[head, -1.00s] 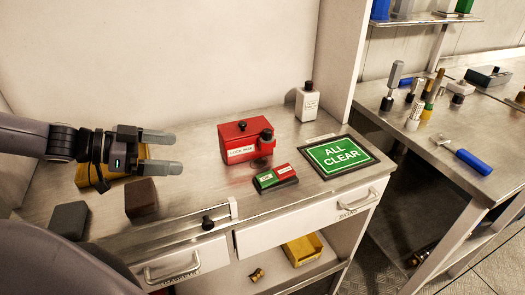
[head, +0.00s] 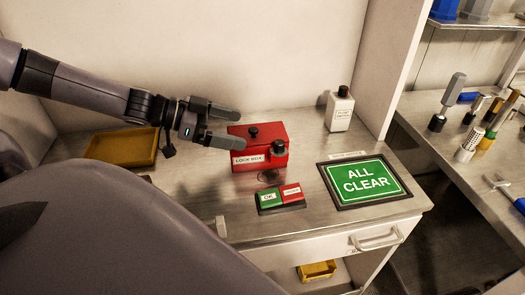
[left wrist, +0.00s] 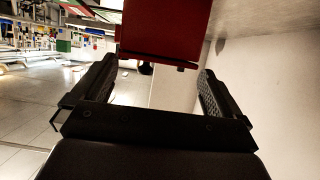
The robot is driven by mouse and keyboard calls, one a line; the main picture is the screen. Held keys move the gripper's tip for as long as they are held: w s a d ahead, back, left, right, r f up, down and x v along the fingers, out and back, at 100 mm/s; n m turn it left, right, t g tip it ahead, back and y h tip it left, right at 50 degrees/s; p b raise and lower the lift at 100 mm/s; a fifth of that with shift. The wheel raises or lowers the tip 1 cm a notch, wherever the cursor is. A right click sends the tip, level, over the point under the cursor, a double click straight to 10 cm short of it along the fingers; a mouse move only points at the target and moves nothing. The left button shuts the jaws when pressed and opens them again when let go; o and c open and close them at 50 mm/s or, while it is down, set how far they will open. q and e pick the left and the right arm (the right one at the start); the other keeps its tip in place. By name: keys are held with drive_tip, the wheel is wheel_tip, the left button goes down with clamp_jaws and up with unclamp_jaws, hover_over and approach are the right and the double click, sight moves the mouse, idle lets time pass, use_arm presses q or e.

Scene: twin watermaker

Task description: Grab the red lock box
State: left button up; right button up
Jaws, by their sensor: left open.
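The red lock box (head: 274,134) stands on the metal counter, with a black knob on its lid and a black knob at its front right. A white label on its front reads "LOCK BOX". My left gripper (head: 240,127) is open at the box's left side, its fingers pointing right towards it. One finger overlaps the box's left edge in the head view; I cannot tell whether it touches. In the left wrist view the red box (left wrist: 165,28) is ahead, beyond the open fingers (left wrist: 150,95), with nothing between them. My right gripper is not in view.
A green and red block (head: 281,198) lies in front of the box, and an "ALL CLEAR" sign (head: 364,182) lies to its right. A white bottle (head: 340,109) stands behind right. A yellow tray (head: 122,147) is at the left. The wall is close behind.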

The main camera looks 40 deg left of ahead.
sight(250, 134)
use_arm(q)
drive_tip(key=shift+b+x, duration=0.35)
drive_tip(key=shift+x, duration=1.15)
drive_tip(key=shift+w+d+f+b, duration=0.25)
drive_tip(key=shift+d+f+b, duration=0.1)
drive_tip(key=shift+d+b, duration=0.15)
drive_tip(key=shift+w+d+b, duration=0.3)
drive_tip(key=shift+w+d, duration=0.05)
drive_tip(key=shift+w, duration=0.1)
drive_tip(key=shift+r, duration=0.1)
clamp_jaws()
drive_tip(key=shift+r, duration=0.1)
